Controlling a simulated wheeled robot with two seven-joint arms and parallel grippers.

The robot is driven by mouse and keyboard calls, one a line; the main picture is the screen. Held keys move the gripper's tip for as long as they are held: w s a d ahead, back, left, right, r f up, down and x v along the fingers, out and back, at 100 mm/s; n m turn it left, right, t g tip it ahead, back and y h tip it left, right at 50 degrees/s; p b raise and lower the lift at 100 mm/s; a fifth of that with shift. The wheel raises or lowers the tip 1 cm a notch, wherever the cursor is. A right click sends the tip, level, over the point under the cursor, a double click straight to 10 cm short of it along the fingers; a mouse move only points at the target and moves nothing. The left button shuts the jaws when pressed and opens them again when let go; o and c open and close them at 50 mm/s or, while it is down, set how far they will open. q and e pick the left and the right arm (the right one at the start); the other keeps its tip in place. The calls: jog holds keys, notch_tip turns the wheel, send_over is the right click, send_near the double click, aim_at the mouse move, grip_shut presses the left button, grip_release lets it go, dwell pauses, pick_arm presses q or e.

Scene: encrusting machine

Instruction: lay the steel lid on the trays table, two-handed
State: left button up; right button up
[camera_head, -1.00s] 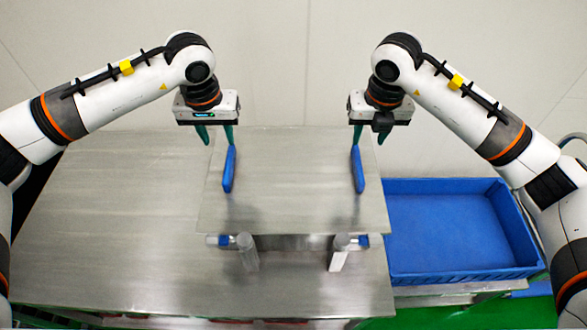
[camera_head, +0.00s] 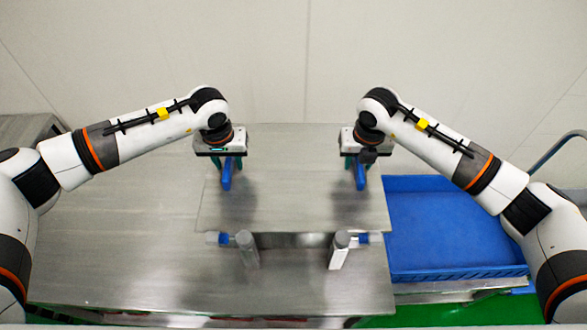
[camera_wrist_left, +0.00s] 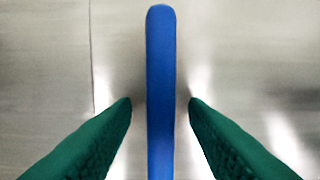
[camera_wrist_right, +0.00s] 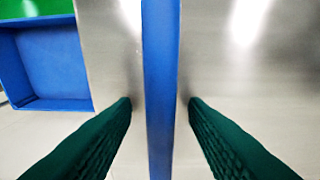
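The steel lid (camera_head: 290,190) is a flat grey plate with two blue bar handles, one near each side. It sits raised above the steel table (camera_head: 120,235). My left gripper (camera_head: 226,163) is at the left handle (camera_head: 226,178); in the left wrist view that handle (camera_wrist_left: 161,70) runs between the open green fingers, with a gap on both sides. My right gripper (camera_head: 360,162) is at the right handle (camera_head: 360,177); in the right wrist view that handle (camera_wrist_right: 161,70) stands between the open fingers, also with gaps.
Two grey cylindrical posts with blue parts stand at the lid's front edge, the left post (camera_head: 246,250) and the right post (camera_head: 340,250). A blue tray (camera_head: 455,272) lies to the right of the table. The table's left part is bare.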

pick_arm(q)
jog(key=shift+c, duration=0.3)
pick_arm(e)
jog(key=shift+c, duration=0.3)
pick_arm(q)
grip_shut()
pick_arm(e)
grip_shut()
pick_arm(q)
jog(key=shift+r, duration=0.1)
pick_arm(e)
jog(key=shift+w+r, duration=0.1)
jog(key=shift+r, duration=0.05)
